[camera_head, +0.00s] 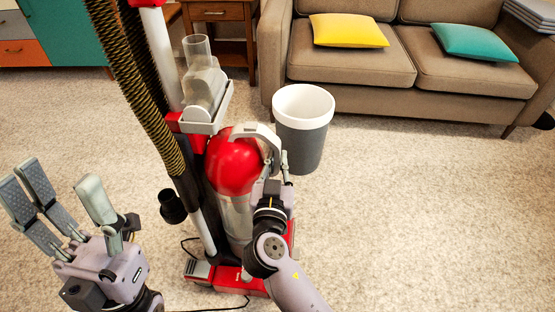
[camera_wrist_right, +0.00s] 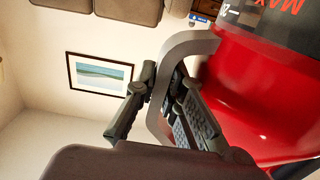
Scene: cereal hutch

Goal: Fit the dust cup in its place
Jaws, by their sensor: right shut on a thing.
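The dust cup (camera_head: 234,165) has a red domed top, a clear lower part and a light grey loop handle (camera_head: 257,133). It is close to upright against the front of the red and grey vacuum cleaner (camera_head: 192,122), above its red base. I cannot tell whether it is seated or slightly apart. My right gripper (camera_head: 275,172) is shut on the handle at the cup's right side. In the right wrist view the handle (camera_wrist_right: 188,44) passes between the fingers, beside the red dome (camera_wrist_right: 255,95). My left gripper (camera_head: 62,187) is open and empty at the lower left.
A grey bin with a white rim (camera_head: 303,103) stands just behind and right of the vacuum. A brown sofa (camera_head: 350,70) is at the back. A ribbed hose (camera_head: 140,90) and a cord (camera_head: 230,305) are at the vacuum's left and front. The carpet at right is clear.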

